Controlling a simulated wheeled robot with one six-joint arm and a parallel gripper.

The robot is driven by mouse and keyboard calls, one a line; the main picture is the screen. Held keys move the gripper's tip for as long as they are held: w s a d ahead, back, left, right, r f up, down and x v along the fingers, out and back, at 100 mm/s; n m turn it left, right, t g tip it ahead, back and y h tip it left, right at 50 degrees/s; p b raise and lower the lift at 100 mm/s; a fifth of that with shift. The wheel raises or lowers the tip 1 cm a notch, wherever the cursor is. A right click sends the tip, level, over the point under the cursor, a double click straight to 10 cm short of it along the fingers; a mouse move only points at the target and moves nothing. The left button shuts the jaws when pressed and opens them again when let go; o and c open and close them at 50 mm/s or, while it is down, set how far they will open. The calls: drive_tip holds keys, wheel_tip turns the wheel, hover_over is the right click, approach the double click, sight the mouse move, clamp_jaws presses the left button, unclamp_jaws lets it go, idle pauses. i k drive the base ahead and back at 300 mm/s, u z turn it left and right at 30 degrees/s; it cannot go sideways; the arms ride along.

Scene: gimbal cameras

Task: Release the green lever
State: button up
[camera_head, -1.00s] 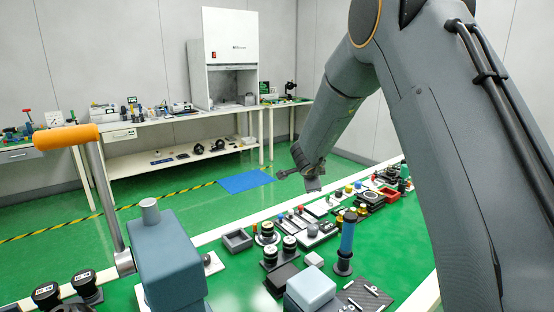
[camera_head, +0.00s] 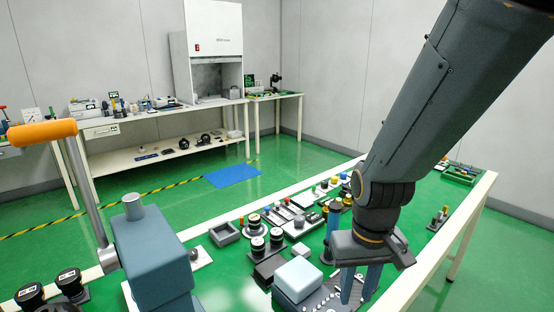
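My gripper (camera_head: 358,292) points down over the right part of the near green bench (camera_head: 235,262). Its two blue-grey fingers are apart, and I see nothing held between them. A row of small coloured controls (camera_head: 297,212) lies farther back on the bench. My arm hides part of this row.
A large orange-handled lever (camera_head: 42,133) on a blue-grey housing (camera_head: 150,262) stands at the left front. A blue post with a yellow top (camera_head: 333,218) stands behind my gripper. Black knobs (camera_head: 257,247) and a grey tray (camera_head: 224,233) are left of it.

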sight(313, 186)
drive_tip(key=k, duration=1.2)
drive_tip(key=z, duration=0.65)
drive_tip(key=i, duration=0.45)
drive_tip(key=z, duration=0.9)
drive_tip(key=i, duration=1.9)
drive_tip(key=u, duration=1.2)
drive_tip(key=i, duration=0.65)
drive_tip(key=u, duration=0.65)
